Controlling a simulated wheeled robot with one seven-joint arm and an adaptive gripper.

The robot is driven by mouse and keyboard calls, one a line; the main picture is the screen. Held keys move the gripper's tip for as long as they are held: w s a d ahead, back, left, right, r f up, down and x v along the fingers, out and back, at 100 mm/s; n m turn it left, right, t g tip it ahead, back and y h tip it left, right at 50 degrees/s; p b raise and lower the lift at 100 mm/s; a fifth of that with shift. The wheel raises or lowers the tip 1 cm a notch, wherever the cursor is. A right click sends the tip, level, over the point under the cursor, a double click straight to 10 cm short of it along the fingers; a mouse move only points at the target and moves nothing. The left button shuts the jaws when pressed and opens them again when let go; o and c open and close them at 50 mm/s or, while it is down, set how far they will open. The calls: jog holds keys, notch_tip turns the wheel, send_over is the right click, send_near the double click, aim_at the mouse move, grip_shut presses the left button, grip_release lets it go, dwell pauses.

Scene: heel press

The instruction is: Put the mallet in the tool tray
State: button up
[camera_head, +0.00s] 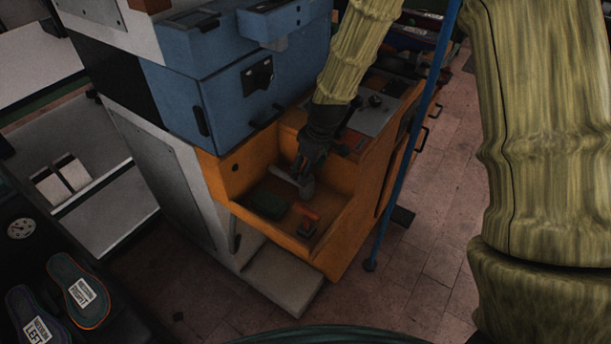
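My gripper (303,168) points down over the open orange tray (335,236) on the front of the machine. What looks like the mallet is right under my fingertips, with a grey rounded head (307,188) and a pale handle (282,176) running up to the left. It is over or in the back part of the tray; I cannot tell whether it touches the tray floor. My fingers are dark and small here, so I cannot tell whether they are closed on the mallet.
The tray also holds a dark green block (268,204) and a small red-and-dark tool (307,221). A blue machine housing (235,95) rises behind at the left. A blue pole (398,180) stands right of the tray. Insoles (78,290) lie at the lower left.

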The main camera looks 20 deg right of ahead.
jog(key=shift+v, duration=2.45)
jog(key=shift+s, duration=0.1)
jog(key=shift+c, duration=0.4)
